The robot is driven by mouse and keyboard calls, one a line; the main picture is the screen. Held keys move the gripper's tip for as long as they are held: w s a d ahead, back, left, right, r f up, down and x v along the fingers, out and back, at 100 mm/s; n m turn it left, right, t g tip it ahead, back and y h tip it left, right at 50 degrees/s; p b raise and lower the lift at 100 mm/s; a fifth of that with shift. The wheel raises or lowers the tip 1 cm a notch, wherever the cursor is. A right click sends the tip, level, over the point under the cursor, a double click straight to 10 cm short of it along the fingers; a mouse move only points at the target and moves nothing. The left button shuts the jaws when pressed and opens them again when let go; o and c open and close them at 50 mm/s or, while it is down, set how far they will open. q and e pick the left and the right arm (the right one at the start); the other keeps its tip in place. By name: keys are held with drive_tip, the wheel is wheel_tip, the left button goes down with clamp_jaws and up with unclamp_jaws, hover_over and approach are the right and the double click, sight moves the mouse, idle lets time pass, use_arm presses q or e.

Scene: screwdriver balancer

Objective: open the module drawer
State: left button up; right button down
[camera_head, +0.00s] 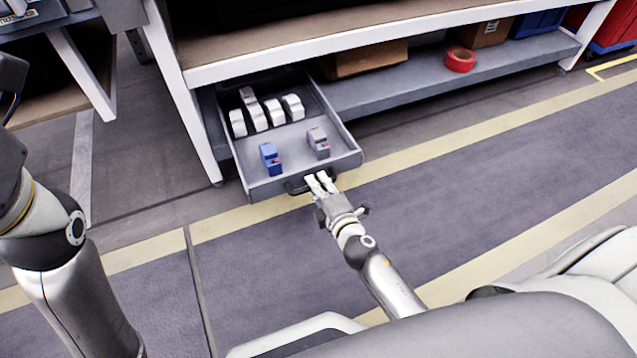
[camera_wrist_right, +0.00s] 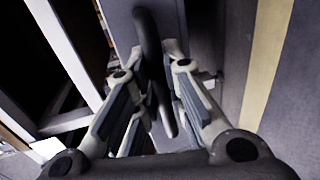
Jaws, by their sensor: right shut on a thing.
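The module drawer (camera_head: 302,179) stands pulled out from under the workbench, with its inside showing. Several white modules (camera_head: 258,117) lie toward its back, and a blue module (camera_head: 270,158) and a grey module (camera_head: 318,143) stand nearer its front. My right gripper (camera_head: 321,182) is at the front of the drawer, shut on the dark drawer handle (camera_head: 296,186). The right wrist view shows the handle (camera_wrist_right: 151,50) between the fingers. The left gripper is out of view; only my left arm shows at the left.
The workbench (camera_head: 400,38) has white legs and a lower shelf (camera_head: 400,87) beside the drawer. A red tape roll (camera_head: 460,59) and cardboard boxes (camera_head: 365,58) sit on that shelf. The floor in front is clear, with yellow stripes.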

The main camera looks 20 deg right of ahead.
drive_tip(key=c, duration=1.5)
unclamp_jaws()
drive_tip(key=v, duration=1.2)
drive_tip(key=shift+a, duration=0.1)
